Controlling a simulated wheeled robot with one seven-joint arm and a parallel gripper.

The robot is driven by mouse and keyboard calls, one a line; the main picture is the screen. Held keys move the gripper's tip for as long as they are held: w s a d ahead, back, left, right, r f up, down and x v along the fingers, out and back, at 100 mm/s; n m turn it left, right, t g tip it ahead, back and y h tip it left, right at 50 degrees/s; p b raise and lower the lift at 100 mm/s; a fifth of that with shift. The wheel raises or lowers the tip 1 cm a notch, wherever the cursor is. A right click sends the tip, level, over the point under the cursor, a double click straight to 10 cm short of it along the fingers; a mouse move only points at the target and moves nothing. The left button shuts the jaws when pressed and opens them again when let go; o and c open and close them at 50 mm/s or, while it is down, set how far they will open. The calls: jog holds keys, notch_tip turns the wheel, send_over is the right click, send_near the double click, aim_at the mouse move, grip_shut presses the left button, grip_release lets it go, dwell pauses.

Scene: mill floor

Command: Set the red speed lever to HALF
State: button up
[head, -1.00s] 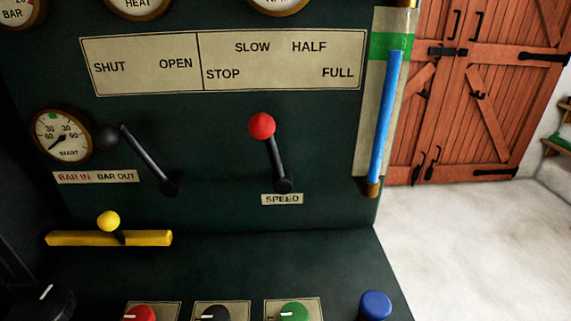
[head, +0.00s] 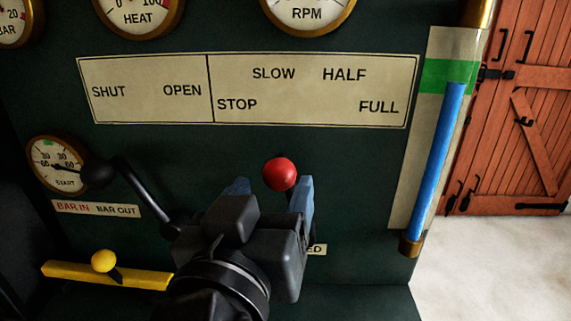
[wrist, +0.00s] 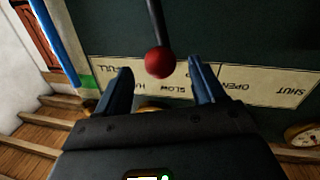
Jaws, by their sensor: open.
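The red knob (head: 281,174) of the speed lever stands below the SLOW label (head: 273,73), left of the HALF label (head: 344,75). My gripper (head: 272,190) is open, with one blue-tipped finger on each side of the knob in the head view. The lever's shaft and pivot are hidden behind my gripper there. In the wrist view the red knob (wrist: 160,63) shows between the fingers (wrist: 161,68), near their tips, on its dark shaft (wrist: 156,25). I cannot tell whether a finger touches it.
A black-knobbed lever (head: 97,174) stands close left of my gripper, by the START gauge (head: 57,164). A yellow handle (head: 105,272) is at lower left. A blue-filled vertical tube (head: 437,160) rises at the panel's right edge. Wooden doors (head: 520,110) stand beyond.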

aim_at(283, 170)
jog(key=p+x, duration=0.1)
jog(key=x, duration=0.5)
jog(key=shift+w, duration=0.25)
jog(key=shift+c, duration=0.4)
jog(key=shift+f, duration=0.1)
grip_shut()
